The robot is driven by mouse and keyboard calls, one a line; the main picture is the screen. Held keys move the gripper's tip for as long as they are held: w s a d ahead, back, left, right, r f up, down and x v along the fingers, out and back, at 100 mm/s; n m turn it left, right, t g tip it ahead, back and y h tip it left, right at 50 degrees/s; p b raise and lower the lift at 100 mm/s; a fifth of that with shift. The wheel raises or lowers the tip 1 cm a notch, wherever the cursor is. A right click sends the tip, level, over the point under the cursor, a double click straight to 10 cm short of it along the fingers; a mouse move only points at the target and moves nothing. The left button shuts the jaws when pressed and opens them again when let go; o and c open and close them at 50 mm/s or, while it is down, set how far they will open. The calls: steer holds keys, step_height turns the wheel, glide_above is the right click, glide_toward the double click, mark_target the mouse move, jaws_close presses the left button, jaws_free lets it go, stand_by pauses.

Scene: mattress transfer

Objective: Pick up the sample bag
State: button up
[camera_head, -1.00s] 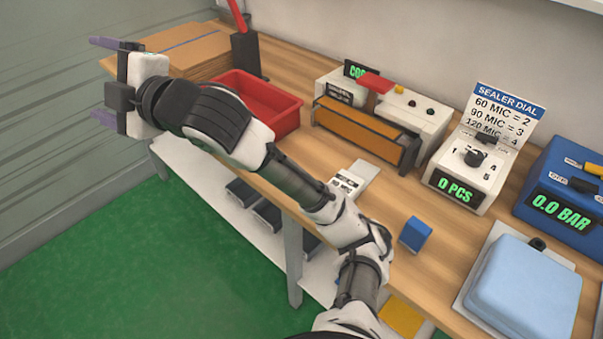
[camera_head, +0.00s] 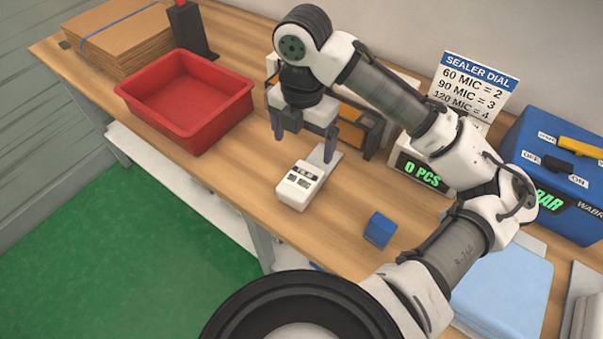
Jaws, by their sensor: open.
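I cannot tell for sure which thing is the sample bag. The light blue, soft-looking rounded pack (camera_head: 505,285) at the lower right may be a bag; my arm covers part of it. My gripper (camera_head: 303,143) points down over the middle of the table, open, with its two purple-grey fingers apart and nothing seen between them. It hangs just behind and above a small white device (camera_head: 299,185) with dark windows. Whether the fingers touch anything is not clear.
A red bin (camera_head: 185,98) and stacked cardboard (camera_head: 118,38) stand at the left. A small blue block (camera_head: 380,230) lies right of the white device. An orange-fronted machine (camera_head: 352,125), a sealer dial sign (camera_head: 470,83) and a blue pressure unit (camera_head: 555,165) line the back.

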mark_target(302, 177)
step_height(302, 177, down, 7)
steer(key=shift+s+r, duration=0.1)
steer(key=shift+s, duration=0.05)
steer(key=shift+s+f+p, duration=0.1)
steer(key=shift+f+p, duration=0.85)
steer(key=shift+f, duration=1.8)
steer(key=c, duration=1.1)
